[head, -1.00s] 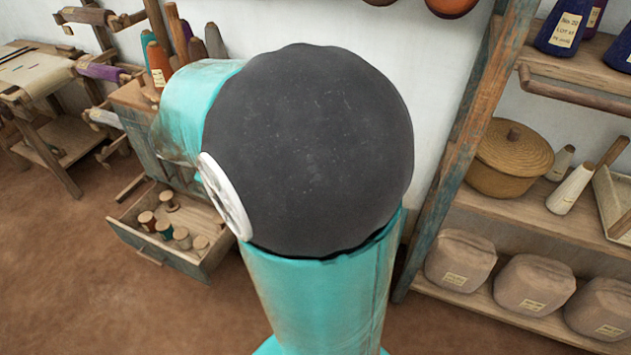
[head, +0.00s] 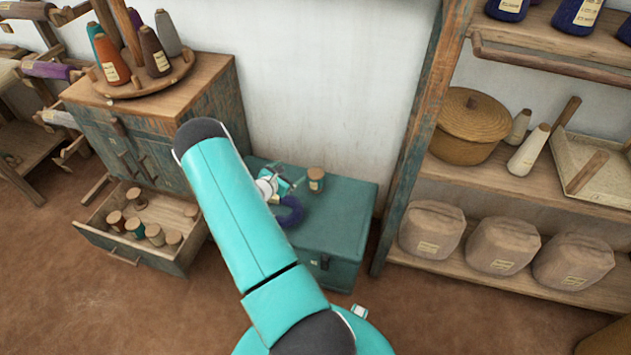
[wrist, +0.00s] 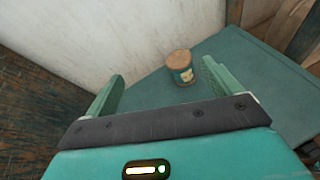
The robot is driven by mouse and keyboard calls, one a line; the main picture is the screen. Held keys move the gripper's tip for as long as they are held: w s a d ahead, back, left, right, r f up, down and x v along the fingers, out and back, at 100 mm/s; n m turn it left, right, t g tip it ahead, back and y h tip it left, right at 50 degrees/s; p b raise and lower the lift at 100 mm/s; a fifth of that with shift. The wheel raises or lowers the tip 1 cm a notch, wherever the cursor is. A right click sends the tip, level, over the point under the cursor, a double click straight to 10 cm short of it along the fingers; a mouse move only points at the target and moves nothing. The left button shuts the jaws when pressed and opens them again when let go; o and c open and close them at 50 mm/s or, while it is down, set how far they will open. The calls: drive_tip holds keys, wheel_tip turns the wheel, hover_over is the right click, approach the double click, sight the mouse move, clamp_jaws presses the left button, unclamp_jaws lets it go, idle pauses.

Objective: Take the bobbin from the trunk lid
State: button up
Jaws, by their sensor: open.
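The bobbin (head: 316,179) stands upright on the green trunk lid (head: 340,208), toward its back. It has a wooden top, a dark green body and a pale label. In the wrist view the bobbin (wrist: 179,67) stands ahead of and between the two fingers, nearer the right one, apart from both. The trunk lid (wrist: 250,85) spreads below it. My gripper (wrist: 160,85) is open and empty. In the head view my gripper (head: 294,178) is partly hidden behind my arm, just left of the bobbin.
A wooden cabinet (head: 215,95) with a turntable of yarn cones stands left of the trunk. Its open drawer (head: 135,258) holds several bobbins. A shelf (head: 480,185) with a basket and sacks stands on the right. The white wall (head: 330,80) is close behind the trunk.

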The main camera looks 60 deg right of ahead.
sight(312, 178)
drive_tip(key=s+f+n, duration=0.1)
drive_tip(key=f, duration=0.2)
drive_tip(key=s+f+n, duration=0.1)
drive_tip(key=f, duration=0.1)
drive_tip(key=s+d+f+n+t, duration=0.1)
drive_tip(key=f, duration=0.2)
drive_tip(key=shift+s+f, duration=0.2)
drive_tip(key=shift+f, duration=0.1)
drive_tip(key=shift+s+d+f, duration=0.1)
drive_tip(key=shift+d+f, duration=0.1)
drive_tip(key=shift+f, duration=0.1)
drive_tip(key=x, duration=0.7)
drive_tip(key=shift+f, duration=0.15)
drive_tip(key=shift+x, duration=3.15)
drive_tip(key=shift+c, duration=0.2)
drive_tip(key=c, duration=1.1)
